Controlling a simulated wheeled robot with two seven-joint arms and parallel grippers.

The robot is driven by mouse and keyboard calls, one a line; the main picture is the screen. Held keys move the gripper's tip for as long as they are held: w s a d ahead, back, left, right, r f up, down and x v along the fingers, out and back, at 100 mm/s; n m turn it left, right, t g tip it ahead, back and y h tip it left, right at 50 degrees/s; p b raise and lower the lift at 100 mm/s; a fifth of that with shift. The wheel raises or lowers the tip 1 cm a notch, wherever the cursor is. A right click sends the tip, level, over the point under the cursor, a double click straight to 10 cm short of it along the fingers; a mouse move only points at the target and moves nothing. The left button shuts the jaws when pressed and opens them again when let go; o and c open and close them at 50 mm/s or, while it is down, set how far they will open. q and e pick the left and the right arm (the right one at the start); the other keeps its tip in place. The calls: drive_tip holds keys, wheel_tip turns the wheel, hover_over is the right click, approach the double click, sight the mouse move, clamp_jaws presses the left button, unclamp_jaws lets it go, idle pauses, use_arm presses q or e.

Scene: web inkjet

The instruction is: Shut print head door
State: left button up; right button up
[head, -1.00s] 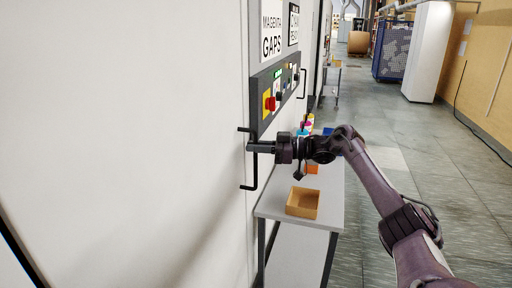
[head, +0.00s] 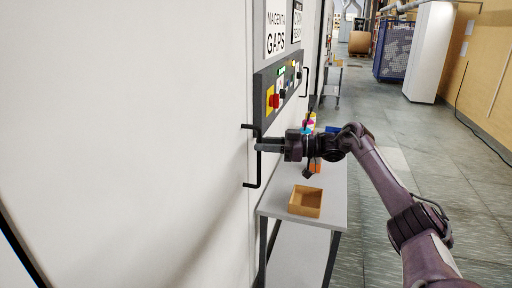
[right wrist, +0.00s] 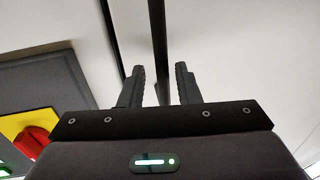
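The print head door is a large white panel (head: 130,120) filling the left of the head view. A black bar handle (head: 258,172) stands upright near its right edge. My right gripper (head: 260,147) is at the handle's middle, pointing left. In the right wrist view its two fingers (right wrist: 159,88) are apart, and a dark upright bar (right wrist: 158,40), the handle, shows in line with the gap between them. Whether the fingers touch the bar cannot be told. My left gripper is out of view. How far the door stands open is unclear.
A dark control panel (head: 262,116) with red and yellow switches sits above the handle. Below is a grey table (head: 272,205) with an open cardboard box (head: 305,201) and coloured items. A second handle (head: 306,80) is farther along.

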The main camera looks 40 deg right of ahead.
drive_tip(key=b+v, duration=0.1)
drive_tip(key=v, duration=0.4)
idle(0.5)
